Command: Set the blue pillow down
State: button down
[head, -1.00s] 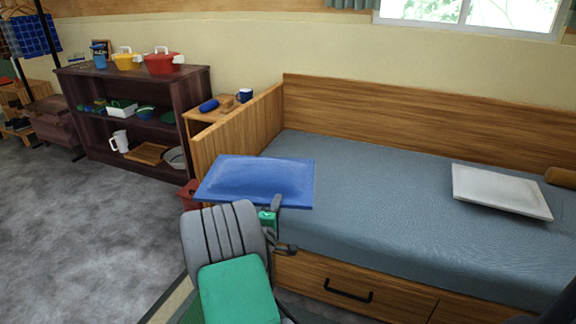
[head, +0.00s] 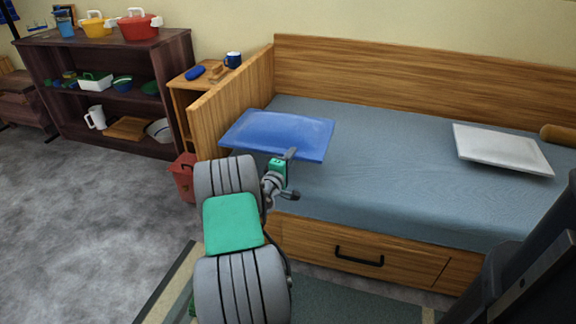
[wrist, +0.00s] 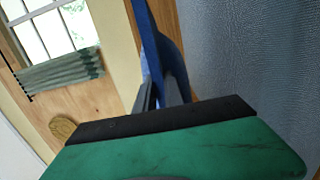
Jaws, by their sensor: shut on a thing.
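The blue pillow (head: 277,132) is a flat rectangular cushion over the left end of the bed in the head view. My gripper (head: 290,158) is shut on its near edge. The pillow looks roughly level, and I cannot tell whether it touches the mattress. In the wrist view the blue pillow (wrist: 160,50) shows as a thin edge-on strip between the fingers of my gripper (wrist: 163,90). The bed (head: 400,200) has a grey-blue mattress and a wooden frame.
A white pillow (head: 500,149) lies on the right part of the bed. The wooden end panel (head: 232,100) rises left of the blue pillow. A nightstand (head: 186,84) and dark shelf (head: 100,55) stand further left. The mattress middle is clear.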

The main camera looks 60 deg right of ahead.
jog(key=w+d+f+b, duration=0.1)
jog(key=f, duration=0.1)
jog(key=w+d+f, duration=0.1)
jog(key=d, duration=0.1)
jog(key=w+d+f+b, duration=0.1)
jog(key=f, duration=0.1)
jog(key=shift+w+d+f+b, duration=0.2)
jog(key=shift+w+f+b, duration=0.05)
jog(key=shift+f+b, duration=0.1)
jog(key=shift+w+d+f+b, duration=0.1)
jog(key=shift+f+b, duration=0.4)
jog(key=shift+f, duration=0.4)
jog(key=shift+w+d+f+b, duration=0.1)
jog(key=shift+f+b, duration=0.4)
jog(key=shift+f, duration=0.35)
jog(key=shift+f, duration=0.2)
jog(key=c, duration=1.5)
grip_release()
jog(key=shift+s, duration=0.1)
jog(key=shift+o, duration=0.2)
